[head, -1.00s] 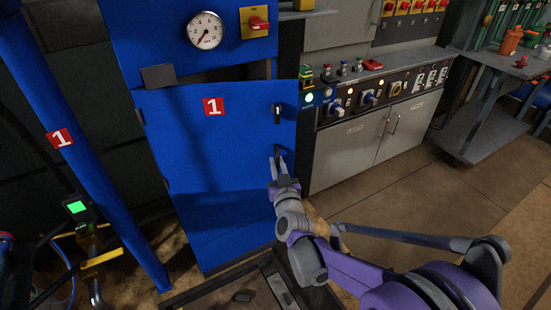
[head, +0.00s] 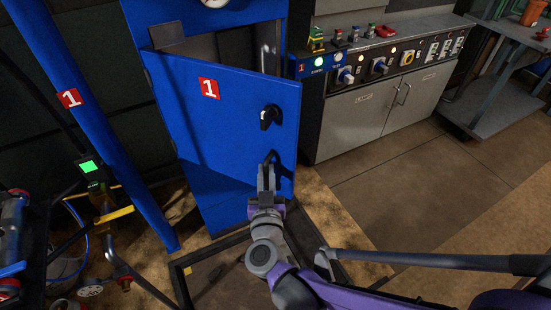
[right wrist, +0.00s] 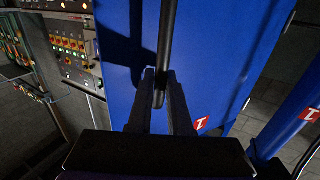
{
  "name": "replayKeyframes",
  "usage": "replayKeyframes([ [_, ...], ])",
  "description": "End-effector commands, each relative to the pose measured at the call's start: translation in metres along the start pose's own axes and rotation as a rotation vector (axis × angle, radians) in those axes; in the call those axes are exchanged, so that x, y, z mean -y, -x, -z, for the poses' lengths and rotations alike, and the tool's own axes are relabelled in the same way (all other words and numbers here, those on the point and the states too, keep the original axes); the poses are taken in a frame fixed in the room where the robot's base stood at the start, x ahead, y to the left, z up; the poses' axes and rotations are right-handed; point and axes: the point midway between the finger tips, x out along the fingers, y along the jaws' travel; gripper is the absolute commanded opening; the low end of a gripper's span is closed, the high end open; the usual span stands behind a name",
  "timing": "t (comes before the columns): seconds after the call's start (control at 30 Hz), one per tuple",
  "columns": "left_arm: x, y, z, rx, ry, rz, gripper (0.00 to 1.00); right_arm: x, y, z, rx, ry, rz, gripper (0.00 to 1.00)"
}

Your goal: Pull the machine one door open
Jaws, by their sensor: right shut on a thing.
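The machine one door (head: 225,130) is a blue panel with a red "1" label, and it stands partly open. A gap shows along its top, with the dark cabinet inside visible. A black knob (head: 268,117) sits near the door's right edge. Below it, my right gripper (head: 266,172) is shut on the black door handle (head: 270,156). The right wrist view shows the fingers (right wrist: 160,92) around the lower end of the dark handle bar (right wrist: 168,40), against the blue door (right wrist: 215,50). My left gripper is not in view.
A blue post (head: 95,130) with a "1" label stands left of the door. A grey control cabinet (head: 375,110) with switches stands to the right. A dark-framed floor panel (head: 215,285) lies in front. Open floor (head: 420,180) extends to the right.

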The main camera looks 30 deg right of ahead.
Motion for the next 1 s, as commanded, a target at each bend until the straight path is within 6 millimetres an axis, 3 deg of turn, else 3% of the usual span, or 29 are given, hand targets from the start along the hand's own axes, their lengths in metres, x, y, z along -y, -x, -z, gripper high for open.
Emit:
replayKeyframes([
  [0.03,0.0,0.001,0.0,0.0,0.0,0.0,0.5,0.011,0.008,0.0,0.001,-0.001,-0.01,0.0],
  [0.5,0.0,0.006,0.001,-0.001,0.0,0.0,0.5,0.065,0.069,0.001,0.0,0.001,-0.242,0.0],
  [1.0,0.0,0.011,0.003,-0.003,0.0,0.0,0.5,0.104,0.1,0.002,-0.004,0.002,-0.281,0.0],
])
